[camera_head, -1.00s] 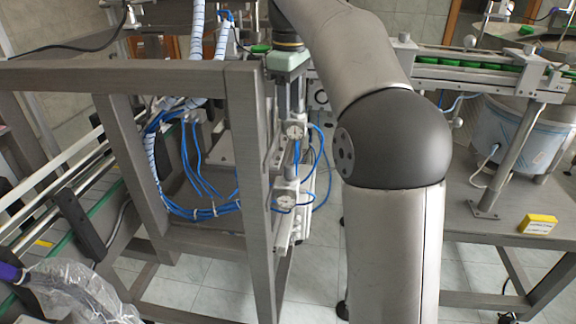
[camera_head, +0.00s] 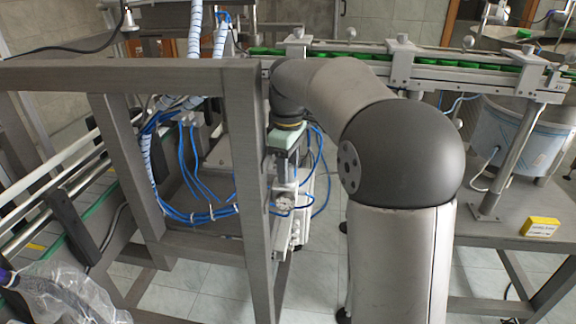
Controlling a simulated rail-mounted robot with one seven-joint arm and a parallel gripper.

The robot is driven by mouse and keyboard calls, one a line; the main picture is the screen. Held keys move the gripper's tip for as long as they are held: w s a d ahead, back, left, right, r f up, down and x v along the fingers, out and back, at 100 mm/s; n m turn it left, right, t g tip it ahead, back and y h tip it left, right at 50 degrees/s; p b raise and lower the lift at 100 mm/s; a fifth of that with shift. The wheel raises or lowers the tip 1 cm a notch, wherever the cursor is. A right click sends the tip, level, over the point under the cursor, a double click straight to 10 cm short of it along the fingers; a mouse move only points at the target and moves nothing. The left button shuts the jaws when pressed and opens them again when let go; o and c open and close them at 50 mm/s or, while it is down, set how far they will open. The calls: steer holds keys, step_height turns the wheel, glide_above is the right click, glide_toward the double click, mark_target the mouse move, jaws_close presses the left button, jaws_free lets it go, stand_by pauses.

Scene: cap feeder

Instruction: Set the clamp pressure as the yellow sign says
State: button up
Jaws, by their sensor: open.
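The yellow sign (camera_head: 541,227) stands on the grey table at the right; its small print is too small to read. Pressure gauges sit on the clamp unit behind the wooden-grey frame post; the lower gauge (camera_head: 284,204) has a pale round dial, and its reading is too small to tell. The upper gauge is hidden behind my gripper. My gripper (camera_head: 287,187) points down from its pale green mount, close above the lower gauge in the picture. It is open, with nothing seen in it; its fingertips are hard to make out, and I cannot tell whether they touch anything.
The grey frame (camera_head: 245,150) stands just left of my gripper. Blue hoses (camera_head: 190,212) hang around the clamp unit. A conveyor with green caps (camera_head: 455,67) runs across the back right, above a feeder bowl (camera_head: 500,140). A plastic bag (camera_head: 70,295) lies lower left.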

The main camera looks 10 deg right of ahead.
mark_target(289, 166)
steer(key=c, duration=1)
steer(key=shift+r+n+p, duration=0.1)
steer(key=shift+n+p, duration=0.2)
steer(key=shift+n, duration=0.5)
steer(key=o, duration=1)
step_height(289, 166, up, 17)
steer(key=p, duration=0.2)
steer(key=shift+r, duration=0.15)
steer(key=shift+d, duration=0.1)
